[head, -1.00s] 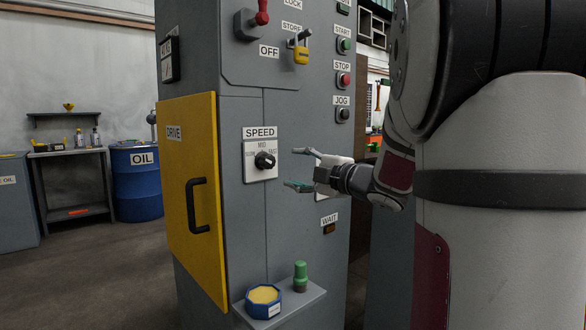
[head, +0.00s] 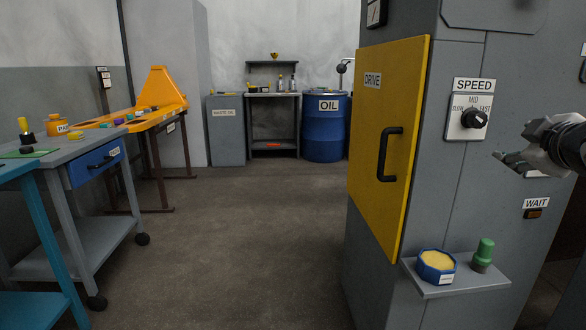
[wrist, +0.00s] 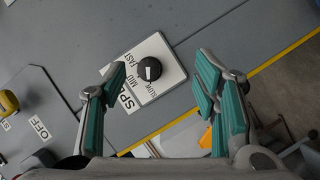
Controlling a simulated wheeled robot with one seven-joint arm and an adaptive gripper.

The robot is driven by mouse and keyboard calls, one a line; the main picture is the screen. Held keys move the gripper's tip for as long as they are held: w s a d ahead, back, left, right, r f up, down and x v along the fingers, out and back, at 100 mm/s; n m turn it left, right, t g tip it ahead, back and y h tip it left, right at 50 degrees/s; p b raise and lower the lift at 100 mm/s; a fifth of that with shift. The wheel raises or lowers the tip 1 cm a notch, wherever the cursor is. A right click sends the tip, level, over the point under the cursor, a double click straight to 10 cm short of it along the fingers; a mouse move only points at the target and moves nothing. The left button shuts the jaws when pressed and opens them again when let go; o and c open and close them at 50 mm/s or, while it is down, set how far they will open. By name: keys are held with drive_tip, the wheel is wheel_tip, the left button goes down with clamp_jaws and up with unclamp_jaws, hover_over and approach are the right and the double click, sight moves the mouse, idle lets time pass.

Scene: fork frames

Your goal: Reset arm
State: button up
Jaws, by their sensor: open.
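My gripper (wrist: 160,90) is open and empty in the wrist view, its teal-padded fingers spread on either side of the speed knob's plate. The black speed knob (head: 474,119) sits on a white plate marked SLOW, MID and FAST on the grey machine cabinet (head: 420,295). It also shows in the wrist view (wrist: 149,69), apart from the fingers. In the head view my gripper (head: 507,162) is at the right edge, to the right of and below the knob, partly seen side-on.
A yellow DRIVE door (head: 388,150) is on the cabinet. A small shelf (head: 455,285) below holds a blue container (head: 436,266) and a green-topped item (head: 484,254). A grey cart (head: 75,235) stands at left, a blue oil drum (head: 325,128) behind. Floor between is clear.

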drive_tip(key=s+a+f+m+g+y, duration=0.25)
drive_tip(key=s+a+f+g, duration=0.3)
drive_tip(key=s+a, duration=0.5)
drive_tip(key=s+a+f+m+g+y, duration=0.1)
drive_tip(key=s+a+f+m+g, duration=0.4)
drive_tip(key=s, duration=0.8)
drive_tip(key=s+a+f+m+g+y, duration=0.15)
drive_tip(key=s+a+f+g, duration=0.25)
drive_tip(key=s+a+f, duration=0.55)
wheel_tip(320, 180, up, 34)
drive_tip(key=s+n+t+p, duration=0.1)
drive_tip(key=t+p, duration=0.3)
drive_tip(key=p, duration=2.5)
drive_tip(key=shift+s+a+f+y+p, duration=0.25)
drive_tip(key=shift+s+y+p, duration=0.05)
drive_tip(key=shift+s, duration=0.05)
